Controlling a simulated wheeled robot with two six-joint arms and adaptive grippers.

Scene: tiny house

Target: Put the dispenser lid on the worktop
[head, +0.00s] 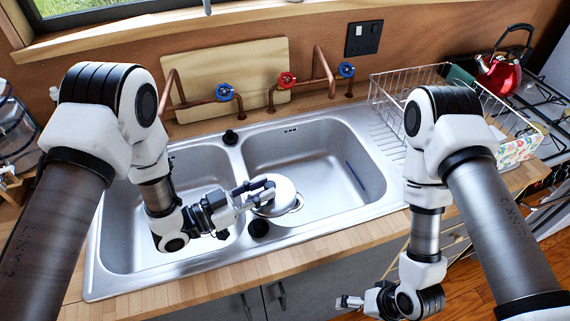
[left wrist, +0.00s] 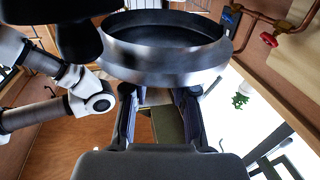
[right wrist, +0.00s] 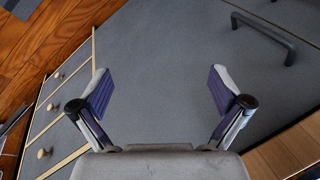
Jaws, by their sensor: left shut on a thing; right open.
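The dispenser lid (head: 283,198) is a round, pale metal disc with a ring-like edge. In the head view it is over the divider and the right sink basin. My left gripper (head: 262,192) is shut on it. In the left wrist view the lid (left wrist: 165,62) is a wide metal ring, dark inside, beyond the fingers (left wrist: 158,112). The wooden worktop (head: 190,286) runs along the front of the sink. My right gripper (head: 350,302) is open and empty, low in front of the cabinets; its spread fingers also show in the right wrist view (right wrist: 160,95).
The steel double sink (head: 330,160) lies below the lid. Copper taps (head: 325,75), a cutting board (head: 230,75) and a wire dish rack (head: 400,80) stand behind and right. A red kettle (head: 500,78) is at the far right. A glass vessel (head: 14,128) stands at the left.

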